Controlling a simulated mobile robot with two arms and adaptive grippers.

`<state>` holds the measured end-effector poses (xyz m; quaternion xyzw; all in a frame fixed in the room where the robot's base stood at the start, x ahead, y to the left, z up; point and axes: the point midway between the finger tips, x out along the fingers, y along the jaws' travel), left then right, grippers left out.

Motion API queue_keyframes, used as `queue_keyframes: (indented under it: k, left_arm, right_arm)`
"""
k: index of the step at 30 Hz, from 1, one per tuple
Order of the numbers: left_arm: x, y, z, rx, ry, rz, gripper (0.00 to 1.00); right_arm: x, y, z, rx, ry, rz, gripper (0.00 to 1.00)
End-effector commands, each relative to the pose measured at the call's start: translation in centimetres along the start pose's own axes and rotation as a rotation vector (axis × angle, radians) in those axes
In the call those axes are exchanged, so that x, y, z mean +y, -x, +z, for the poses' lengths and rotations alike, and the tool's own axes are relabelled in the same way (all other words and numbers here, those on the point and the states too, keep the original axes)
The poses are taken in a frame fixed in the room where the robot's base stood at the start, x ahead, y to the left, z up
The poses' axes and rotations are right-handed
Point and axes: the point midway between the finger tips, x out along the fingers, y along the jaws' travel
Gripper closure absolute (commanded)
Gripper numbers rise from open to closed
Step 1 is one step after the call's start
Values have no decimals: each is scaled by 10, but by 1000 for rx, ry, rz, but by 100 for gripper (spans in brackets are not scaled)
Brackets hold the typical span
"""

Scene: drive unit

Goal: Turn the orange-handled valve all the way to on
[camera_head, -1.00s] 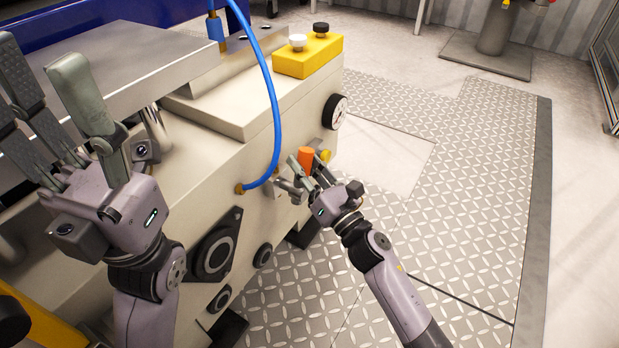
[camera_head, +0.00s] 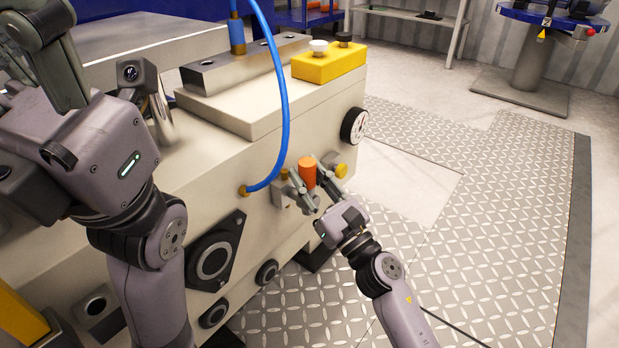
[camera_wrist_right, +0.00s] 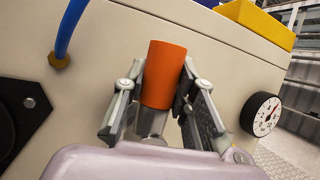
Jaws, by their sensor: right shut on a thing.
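The orange valve handle (camera_head: 308,171) sticks out upright from the side of the beige drive unit (camera_head: 235,170). In the right wrist view the orange handle (camera_wrist_right: 165,74) stands between the two fingers, its silver stem (camera_wrist_right: 151,124) below it. My right gripper (camera_head: 312,183) is shut on the handle, one finger on each side. It also shows in the right wrist view (camera_wrist_right: 163,85). My left gripper (camera_head: 55,45) is raised at the upper left, away from the valve; its fingers are partly cut off by the frame edge.
A blue hose (camera_head: 281,100) curves down to a brass fitting left of the valve. A dial gauge (camera_head: 354,126) is on the unit's right end. A yellow button box (camera_head: 328,63) sits on top. The metal floor plate (camera_head: 500,200) at the right is clear.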

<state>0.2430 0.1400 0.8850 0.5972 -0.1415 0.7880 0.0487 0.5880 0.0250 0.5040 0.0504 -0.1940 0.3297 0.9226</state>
Motion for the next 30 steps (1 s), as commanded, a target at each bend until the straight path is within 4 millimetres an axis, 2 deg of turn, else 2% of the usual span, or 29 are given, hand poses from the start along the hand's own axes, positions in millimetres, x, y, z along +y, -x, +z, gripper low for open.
queue_keyframes:
  k: [5, 6, 15, 25, 30]
  left_arm:
    - [0, 0, 0, 0, 0, 0, 52]
    - [0, 0, 0, 1, 0, 0, 52]
    - [0, 0, 0, 1, 1, 0, 52]
    - [0, 1, 1, -5, 0, -1, 52]
    - [0, 1, 0, -3, 0, -1, 52]
  right_arm:
    - [-1, 0, 0, 2, 10, -1, 100]
    - [-1, 0, 0, 2, 10, -1, 73]
    - [0, 0, 0, 1, 4, 1, 53]
    - [0, 3, 0, 0, 1, 1, 53]
    - [0, 24, -1, 2, 0, -1, 53]
